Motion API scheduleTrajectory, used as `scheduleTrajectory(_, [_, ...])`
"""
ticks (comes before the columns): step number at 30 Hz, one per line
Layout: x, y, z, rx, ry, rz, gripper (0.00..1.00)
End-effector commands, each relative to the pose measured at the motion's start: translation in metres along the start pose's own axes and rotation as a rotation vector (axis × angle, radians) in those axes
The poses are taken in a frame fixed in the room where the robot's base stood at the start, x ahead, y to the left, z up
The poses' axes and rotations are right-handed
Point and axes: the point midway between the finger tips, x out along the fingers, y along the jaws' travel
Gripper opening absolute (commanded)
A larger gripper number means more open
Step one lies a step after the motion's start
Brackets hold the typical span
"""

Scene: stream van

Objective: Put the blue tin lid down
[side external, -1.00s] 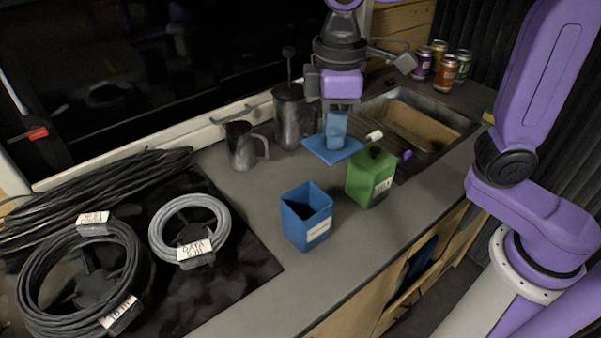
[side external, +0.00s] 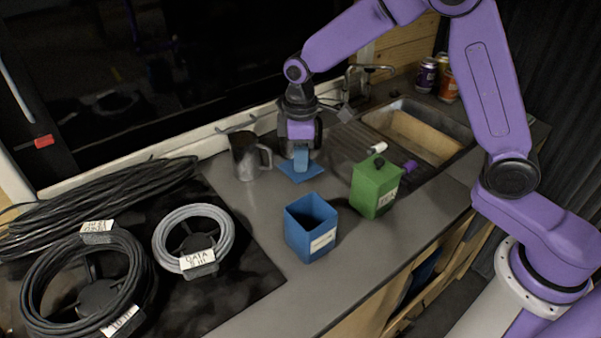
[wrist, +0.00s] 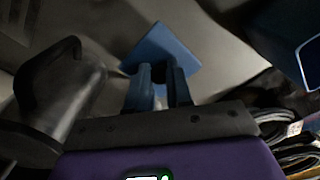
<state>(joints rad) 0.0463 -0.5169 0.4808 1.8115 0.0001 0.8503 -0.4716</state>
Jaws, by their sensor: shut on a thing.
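The blue tin lid (side external: 297,172) is a flat blue square low over the grey counter, behind the open blue tin (side external: 311,228). My gripper (side external: 301,163) points down and is shut on the lid's raised middle part. In the wrist view the lid (wrist: 166,44) shows beyond the fingertips of my gripper (wrist: 158,75). I cannot tell whether the lid touches the counter. The blue tin stands upright with its top open, and its corner shows at the right of the wrist view (wrist: 310,62).
A metal jug (side external: 246,156) stands close left of the lid. A green tin (side external: 375,187) with its lid on stands to the right, near the sink (side external: 425,130). Coiled cables (side external: 195,238) lie at left. Bare counter lies between the jug and the blue tin.

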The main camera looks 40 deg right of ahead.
Motion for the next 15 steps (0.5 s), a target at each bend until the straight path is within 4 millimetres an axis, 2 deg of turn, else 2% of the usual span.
scheduleTrajectory(10, [0.038, 0.000, 0.001, 0.001, -0.002, -0.001, 0.00])
scheduleTrajectory(15, [0.045, 0.000, 0.000, 0.001, 0.001, 0.001, 0.00])
